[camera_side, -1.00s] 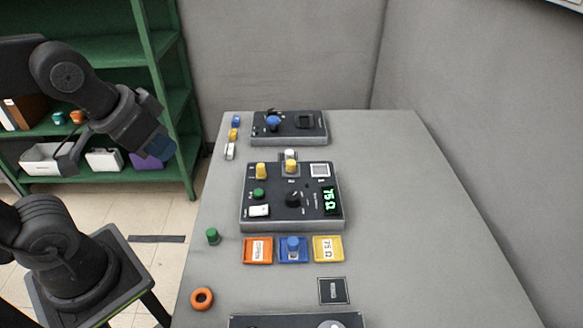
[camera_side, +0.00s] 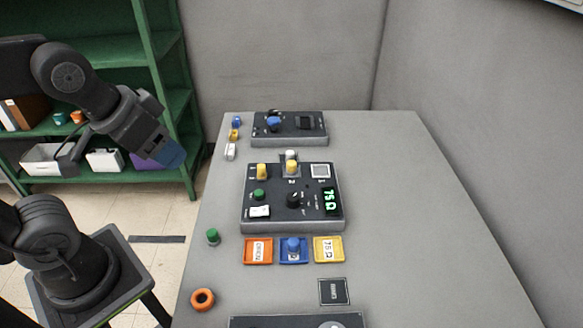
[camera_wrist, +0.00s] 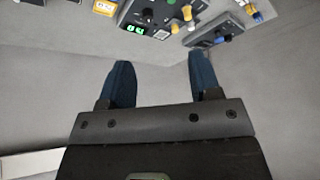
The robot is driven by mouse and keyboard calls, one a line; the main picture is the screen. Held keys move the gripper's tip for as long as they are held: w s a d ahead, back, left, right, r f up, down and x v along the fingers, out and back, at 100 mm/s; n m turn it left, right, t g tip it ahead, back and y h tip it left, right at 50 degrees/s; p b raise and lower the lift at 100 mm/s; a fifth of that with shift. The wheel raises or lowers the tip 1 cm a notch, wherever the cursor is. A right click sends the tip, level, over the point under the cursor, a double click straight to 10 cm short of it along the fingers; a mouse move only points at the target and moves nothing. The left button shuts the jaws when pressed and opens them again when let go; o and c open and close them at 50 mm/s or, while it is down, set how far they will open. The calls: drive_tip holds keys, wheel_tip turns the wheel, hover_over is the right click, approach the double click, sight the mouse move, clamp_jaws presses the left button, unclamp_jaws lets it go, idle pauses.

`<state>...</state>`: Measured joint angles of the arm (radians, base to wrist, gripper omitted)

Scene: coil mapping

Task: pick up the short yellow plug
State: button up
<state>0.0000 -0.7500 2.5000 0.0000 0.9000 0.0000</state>
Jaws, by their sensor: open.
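Two yellow plugs stand on the middle dark panel box (camera_side: 270,220): a left one (camera_side: 262,171) and a right one (camera_side: 291,168) with a white piece behind it. A small yellow piece (camera_side: 235,134) lies on the table's far left, between a blue and a white one. I cannot tell for sure which is the short yellow plug. My gripper (camera_side: 166,153) is open and empty, in the air left of the table, apart from all of them. In the wrist view my two blue fingers (camera_wrist: 163,78) are spread, with yellow plugs (camera_wrist: 187,12) beyond them near the top.
Orange (camera_side: 257,262), blue (camera_side: 283,257) and yellow (camera_side: 339,243) trays sit before the middle box; a blue plug (camera_side: 293,244) stands in the blue one. A green plug (camera_side: 212,236) and orange ring (camera_side: 203,299) are at the left edge. The table's right side is clear.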

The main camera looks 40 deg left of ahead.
drive_tip(key=shift+o, duration=0.2)
drive_tip(key=m+g, duration=0.6)
drive_tip(key=m, duration=1.9)
hover_over(292, 162)
drive_tip(key=f, duration=1.9)
drive_tip(key=shift+s+d+f, duration=0.1)
drive_tip(key=shift+s+f, duration=0.05)
drive_tip(key=shift+s, duration=0.2)
drive_tip(key=shift+w+f, duration=0.15)
drive_tip(key=shift+f, duration=1.3)
drive_tip(key=shift+w+f, duration=0.1)
drive_tip(key=shift+f, duration=1.3)
